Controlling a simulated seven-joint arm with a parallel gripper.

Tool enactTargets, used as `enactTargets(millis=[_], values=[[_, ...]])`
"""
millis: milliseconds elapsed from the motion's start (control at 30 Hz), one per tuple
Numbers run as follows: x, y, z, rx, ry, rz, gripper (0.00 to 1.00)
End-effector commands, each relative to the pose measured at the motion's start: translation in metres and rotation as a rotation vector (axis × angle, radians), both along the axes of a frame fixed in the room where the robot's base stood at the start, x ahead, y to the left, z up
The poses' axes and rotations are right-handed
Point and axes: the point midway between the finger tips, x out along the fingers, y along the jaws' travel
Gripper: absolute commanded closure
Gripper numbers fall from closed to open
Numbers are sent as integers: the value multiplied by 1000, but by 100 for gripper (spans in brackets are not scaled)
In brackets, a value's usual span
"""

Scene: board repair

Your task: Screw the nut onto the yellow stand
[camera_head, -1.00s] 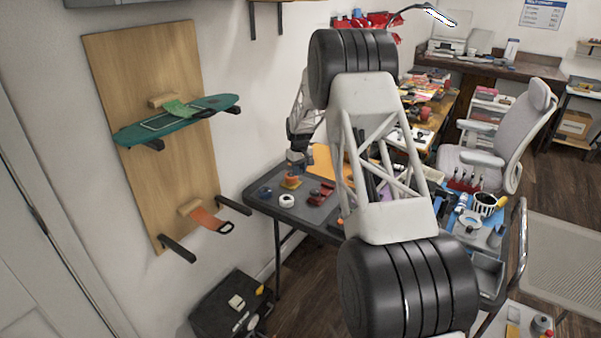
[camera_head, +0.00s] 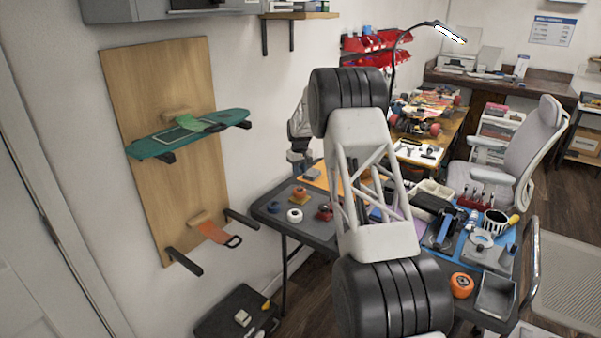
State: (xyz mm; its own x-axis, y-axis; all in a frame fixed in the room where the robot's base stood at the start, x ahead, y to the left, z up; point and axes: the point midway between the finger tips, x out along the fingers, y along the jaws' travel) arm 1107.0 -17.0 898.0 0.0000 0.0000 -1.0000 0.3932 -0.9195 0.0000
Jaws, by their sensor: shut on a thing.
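My gripper (camera_head: 299,172) points down over the left end of the dark table, partly hidden behind my own arm. It is small in the view, and its fingers are hard to make out. Directly under it is a round orange piece, which looks like the nut (camera_head: 299,191), and the gripper seems shut on it. The yellow stand (camera_head: 301,201) shows as a small yellow patch right below the orange piece. I cannot tell whether the nut is seated on the thread or how level it sits.
A white ring (camera_head: 294,216), a blue part (camera_head: 273,207) and a red part (camera_head: 324,212) lie close by on the dark table (camera_head: 262,211). An orange roll (camera_head: 461,285), a grey bin (camera_head: 495,297) and tools crowd the right side. The wall is close on the left.

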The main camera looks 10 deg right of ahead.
Motion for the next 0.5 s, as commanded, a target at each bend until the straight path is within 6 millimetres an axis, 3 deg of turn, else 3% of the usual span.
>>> enactTargets(millis=[500], values=[[0,0,-4,0,0,0,98]])
